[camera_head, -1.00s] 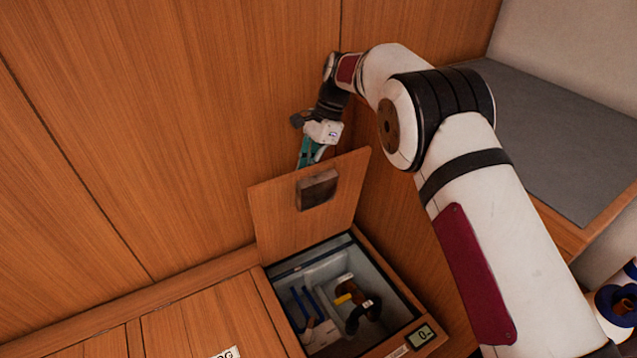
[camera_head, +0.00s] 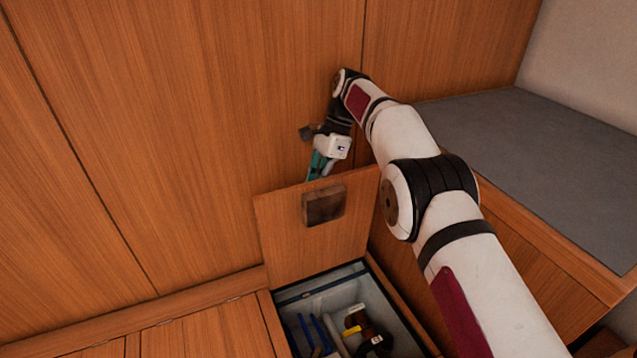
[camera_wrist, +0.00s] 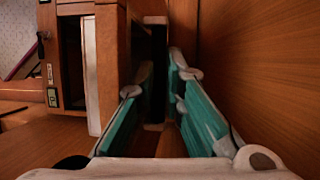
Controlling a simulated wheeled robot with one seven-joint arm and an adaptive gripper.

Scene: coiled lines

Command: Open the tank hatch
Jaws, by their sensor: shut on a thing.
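The wooden tank hatch (camera_head: 285,235) stands raised almost upright at the back of the tank opening, with a dark square pull (camera_head: 324,205) on its face. My gripper (camera_head: 318,172) is at the upper edge of the hatch, its teal fingers partly hidden behind it. In the wrist view the two teal fingers (camera_wrist: 164,85) reach forward with a narrow gap, and I take them as shut on the hatch edge; the contact itself is hard to make out. The tank (camera_head: 318,299) below is open, with a pale inside.
Blue, yellow and dark brown items (camera_head: 352,330) lie in the tank. A wooden wall (camera_head: 190,120) rises close behind the hatch and gripper. A grey-topped bench (camera_head: 530,165) stands to the right.

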